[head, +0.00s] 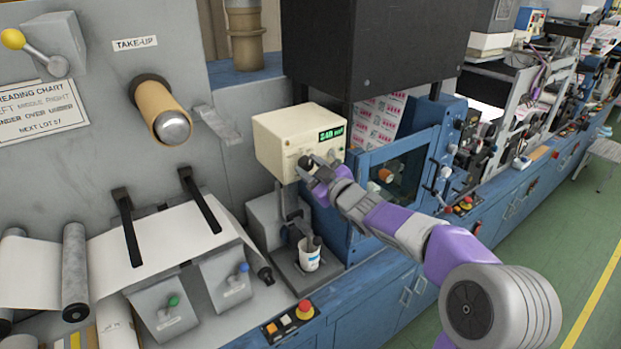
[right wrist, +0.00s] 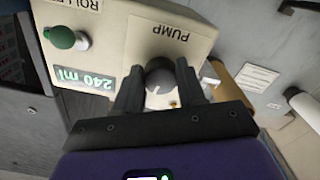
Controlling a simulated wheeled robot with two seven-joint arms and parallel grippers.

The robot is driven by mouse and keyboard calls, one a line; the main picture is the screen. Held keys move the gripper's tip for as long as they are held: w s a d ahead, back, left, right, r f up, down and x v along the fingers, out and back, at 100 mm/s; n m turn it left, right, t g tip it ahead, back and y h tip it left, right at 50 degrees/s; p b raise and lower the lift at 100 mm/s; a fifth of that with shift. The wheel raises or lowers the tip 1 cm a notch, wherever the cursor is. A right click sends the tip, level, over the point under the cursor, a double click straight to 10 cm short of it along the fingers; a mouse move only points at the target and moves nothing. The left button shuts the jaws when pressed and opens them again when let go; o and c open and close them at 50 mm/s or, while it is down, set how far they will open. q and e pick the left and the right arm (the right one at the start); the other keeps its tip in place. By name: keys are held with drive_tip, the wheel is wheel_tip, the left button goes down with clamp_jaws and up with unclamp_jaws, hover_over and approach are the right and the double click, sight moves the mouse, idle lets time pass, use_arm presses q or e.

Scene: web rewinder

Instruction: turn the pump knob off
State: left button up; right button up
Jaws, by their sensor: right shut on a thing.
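The pump unit is a cream box (head: 290,140) with a green display reading 240 ml, seen in the middle of the head view. In the right wrist view its panel (right wrist: 135,30) appears upside down, with the word PUMP beside a dark grey round knob (right wrist: 159,78). My right gripper (right wrist: 160,92) has its two dark fingers on either side of this knob, shut on it. In the head view the right gripper (head: 312,168) is at the front of the box and hides the knob. My left gripper is not in view.
A green knob (right wrist: 62,37) by the ROLLER label sits on the same panel, beside the display. Below the box a white cup (head: 309,255) stands on a small tray. A red button (head: 305,308) is on the front ledge. A blue-framed window (head: 400,165) is close right.

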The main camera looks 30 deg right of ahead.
drive_tip(key=shift+n+b, duration=0.75)
drive_tip(key=shift+n, duration=0.45)
drive_tip(key=o, duration=1.1)
drive_tip(key=shift+c, duration=0.2)
drive_tip(key=s, duration=0.7)
drive_tip(key=shift+s+d, duration=0.3)
drive_tip(key=shift+d, duration=0.05)
